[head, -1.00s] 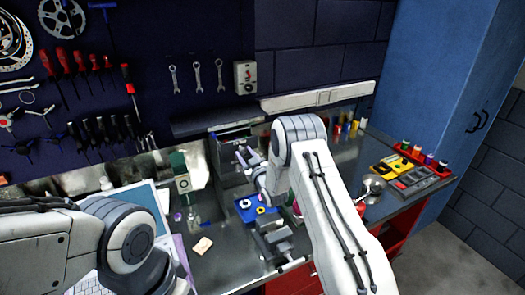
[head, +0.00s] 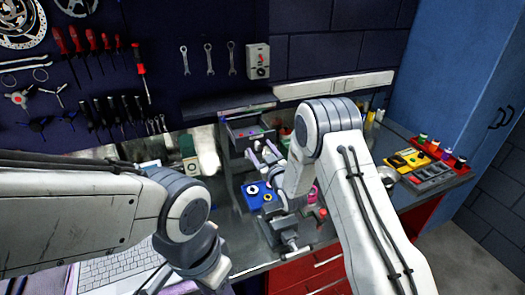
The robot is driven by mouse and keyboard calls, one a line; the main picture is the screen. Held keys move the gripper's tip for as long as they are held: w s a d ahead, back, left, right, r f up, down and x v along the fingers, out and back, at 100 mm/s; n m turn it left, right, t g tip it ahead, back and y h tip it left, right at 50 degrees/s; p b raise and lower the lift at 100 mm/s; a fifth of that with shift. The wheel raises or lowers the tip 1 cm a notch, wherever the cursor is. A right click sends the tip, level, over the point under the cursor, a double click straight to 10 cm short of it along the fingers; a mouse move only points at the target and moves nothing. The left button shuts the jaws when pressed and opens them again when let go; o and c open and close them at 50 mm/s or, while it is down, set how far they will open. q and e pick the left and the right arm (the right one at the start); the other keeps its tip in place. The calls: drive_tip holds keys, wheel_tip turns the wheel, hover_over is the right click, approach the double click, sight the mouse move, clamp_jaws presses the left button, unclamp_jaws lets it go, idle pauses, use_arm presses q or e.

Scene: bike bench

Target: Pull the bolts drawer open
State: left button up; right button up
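A small grey drawer cabinet (head: 232,168) stands at the back of the bench, under the wall shelf. Its upper drawer (head: 250,134) stands out from the cabinet, and small coloured pieces show inside it. I cannot read any label, so I cannot tell whether this is the bolts drawer. My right gripper (head: 262,152) is just in front of and below that drawer. Its two fingers are spread with a gap between them, and nothing shows between them. Whether a finger touches the drawer is unclear. My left arm crosses the lower left above the laptop, and its fingertips are not visible.
A blue tray (head: 266,200) with round parts sits below my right gripper, behind a bench vise (head: 285,232). An open laptop (head: 115,265) lies at lower left. Yellow and grey boxes (head: 408,160) and a red rack (head: 438,152) stand at right.

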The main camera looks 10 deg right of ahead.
drive_tip(key=shift+s, duration=0.1)
drive_tip(key=shift+s+d+f+b, duration=0.15)
drive_tip(key=shift+s+d+b, duration=0.05)
drive_tip(key=shift+s+b, duration=0.15)
drive_tip(key=b+v, duration=0.3)
drive_tip(key=v, duration=0.6)
drive_tip(key=shift+s, duration=0.3)
